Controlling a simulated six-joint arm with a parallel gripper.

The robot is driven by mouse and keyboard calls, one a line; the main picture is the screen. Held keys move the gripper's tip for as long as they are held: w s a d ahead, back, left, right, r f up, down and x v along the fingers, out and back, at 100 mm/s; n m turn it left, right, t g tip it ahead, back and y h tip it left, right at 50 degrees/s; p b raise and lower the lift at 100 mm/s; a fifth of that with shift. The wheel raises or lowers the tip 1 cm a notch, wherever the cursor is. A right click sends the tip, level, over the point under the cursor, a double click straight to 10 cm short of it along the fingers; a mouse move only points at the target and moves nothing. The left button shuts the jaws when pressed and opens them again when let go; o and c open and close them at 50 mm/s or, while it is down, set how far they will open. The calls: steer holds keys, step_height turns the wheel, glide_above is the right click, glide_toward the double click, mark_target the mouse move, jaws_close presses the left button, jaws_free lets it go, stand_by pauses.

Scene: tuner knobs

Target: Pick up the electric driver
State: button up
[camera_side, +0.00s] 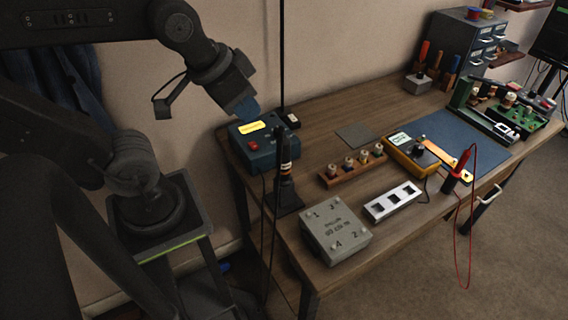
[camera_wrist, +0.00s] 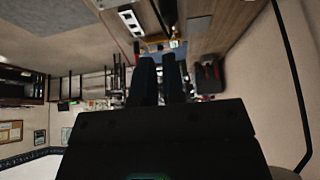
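The electric driver (camera_side: 285,168) appears to be the slim black tool with an orange band, upright at the bench's left front edge. A thin black line runs up above it, and its lower end meets a dark block or holder (camera_side: 286,198). My gripper (camera_side: 247,110) is up and to the left of the driver, over the back of the blue box, and apart from the driver. In the wrist view my gripper's two dark fingers (camera_wrist: 160,62) lie close together with a narrow gap and nothing seen between them. I cannot identify the driver in the wrist view.
A blue box (camera_side: 262,152) with a yellow display stands behind the driver. A grey numbered box (camera_side: 335,232), a wooden rack of knobs (camera_side: 352,166), a silver panel (camera_side: 393,201) and a yellow meter (camera_side: 410,155) are to its right. The back of the wooden bench (camera_side: 340,110) has free room.

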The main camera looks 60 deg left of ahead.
steer(key=o, duration=1)
